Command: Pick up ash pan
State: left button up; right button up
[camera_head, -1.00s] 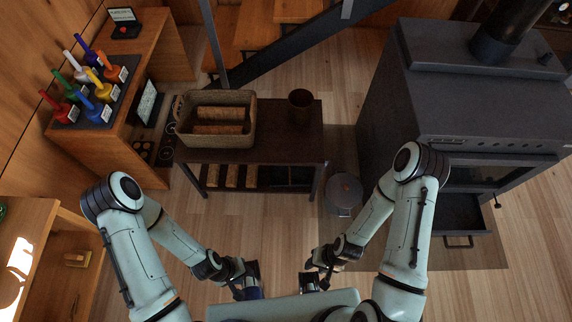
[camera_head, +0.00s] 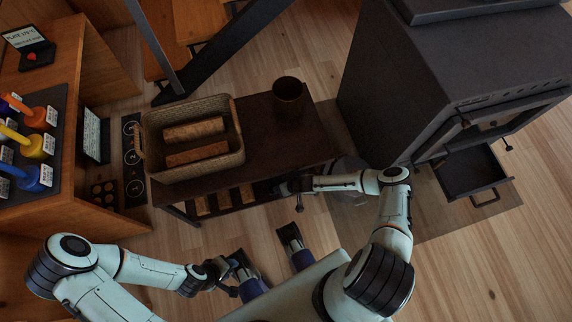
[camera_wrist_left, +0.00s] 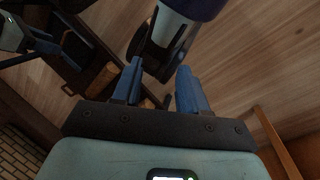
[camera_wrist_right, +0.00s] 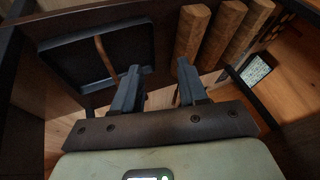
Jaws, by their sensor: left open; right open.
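A black, square, shallow pan (camera_wrist_right: 98,62) with a copper-coloured bar across it, seemingly the ash pan, lies on the lower shelf beside the logs in the right wrist view. In the head view my right arm largely hides that spot. My right gripper (camera_wrist_right: 158,72) is open and empty, at the shelf's front, with the pan just beyond its left finger; it also shows in the head view (camera_head: 284,188). My left gripper (camera_wrist_left: 158,82) is open and empty over the floor near my base, away from the shelf; it also shows in the head view (camera_head: 236,283).
A dark stove (camera_head: 440,70) with an open black drawer (camera_head: 470,175) stands right. Floor before the drawer is clear.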

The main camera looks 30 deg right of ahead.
jog(key=w+d+f+m+t+h+b, duration=0.1)
jog(key=w+d+f+m+t+h, duration=0.15)
jog(key=d, duration=0.65)
jog(key=shift+n+g+h, duration=0.25)
jog(key=shift+n+g, duration=0.2)
jog(key=b+x, duration=0.3)
jog(key=x, duration=0.5)
jog(key=shift+a, duration=0.1)
jog(key=shift+w+a+b+x, duration=0.1)
jog(key=shift+b+x, duration=0.8)
jog(key=shift+x, duration=0.5)
jog(key=shift+w+a+b+x, duration=0.15)
jog(key=shift+b+x, duration=0.7)
jog(key=shift+x, duration=0.55)
pick_arm(q)
jog(key=w+a+f+t+y, duration=0.1)
jog(key=w+a+f+t, duration=0.2)
jog(key=w+f, duration=0.6)
jog(key=shift+a+n, duration=0.4)
jog(key=shift+a, duration=0.5)
pick_arm(e)
jog(key=shift+r, duration=0.2)
grip_shut()
